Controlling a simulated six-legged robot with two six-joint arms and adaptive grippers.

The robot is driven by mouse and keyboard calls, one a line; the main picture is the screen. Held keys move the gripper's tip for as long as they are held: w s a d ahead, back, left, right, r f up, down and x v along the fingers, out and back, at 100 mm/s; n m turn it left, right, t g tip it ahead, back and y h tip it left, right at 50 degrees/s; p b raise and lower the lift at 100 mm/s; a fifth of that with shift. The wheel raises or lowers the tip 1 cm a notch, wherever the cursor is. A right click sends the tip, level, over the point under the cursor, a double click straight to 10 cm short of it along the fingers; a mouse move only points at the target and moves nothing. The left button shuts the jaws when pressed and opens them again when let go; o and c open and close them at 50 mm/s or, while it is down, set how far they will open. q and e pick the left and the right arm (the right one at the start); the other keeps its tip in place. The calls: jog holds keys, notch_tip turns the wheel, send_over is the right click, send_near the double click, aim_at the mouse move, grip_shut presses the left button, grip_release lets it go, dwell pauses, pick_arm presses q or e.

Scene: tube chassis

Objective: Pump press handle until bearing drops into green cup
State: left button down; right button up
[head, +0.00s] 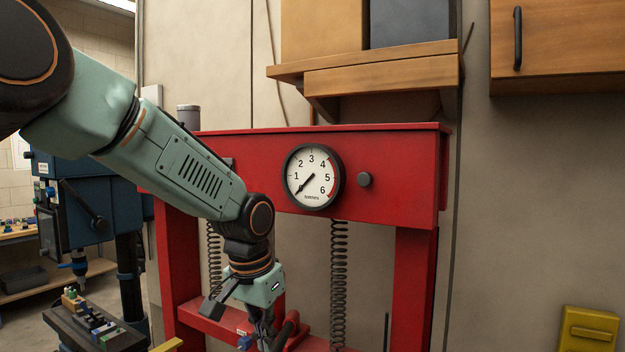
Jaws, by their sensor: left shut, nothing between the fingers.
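The red press (380,180) stands in front of me, with a round gauge (314,177) on its top beam. The gauge needle points to the low end, near 1 or below. My left arm reaches in from the left, and my left gripper (266,338) is low at the front of the press, shut and empty. The bearing and the green cup do not show. My right gripper is out of view.
Two coil springs (339,270) hang inside the press frame. A blue drill press (95,205) and a bench with small parts stand at the left. A wooden shelf (380,76) is above, a cabinet (560,50) at upper right, and a yellow case (588,330) at lower right.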

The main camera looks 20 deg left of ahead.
pick_arm(q)
jog(key=shift+f, duration=0.1)
notch_tip(320, 180, down, 2)
jog(key=shift+s+f+b, duration=0.15)
jog(key=shift+f+b, duration=0.05)
jog(key=shift+b, duration=0.55)
notch_tip(320, 180, down, 2)
jog(key=shift+f+b, duration=0.2)
jog(key=shift+b, duration=0.4)
jog(key=shift+f+b, duration=2.8)
jog(key=shift+f, duration=2.6)
notch_tip(320, 180, up, 8)
jog(key=p, duration=0.8)
jog(key=shift+r, duration=0.15)
notch_tip(320, 180, up, 7)
jog(key=shift+r, duration=0.2)
jog(key=shift+f, duration=0.1)
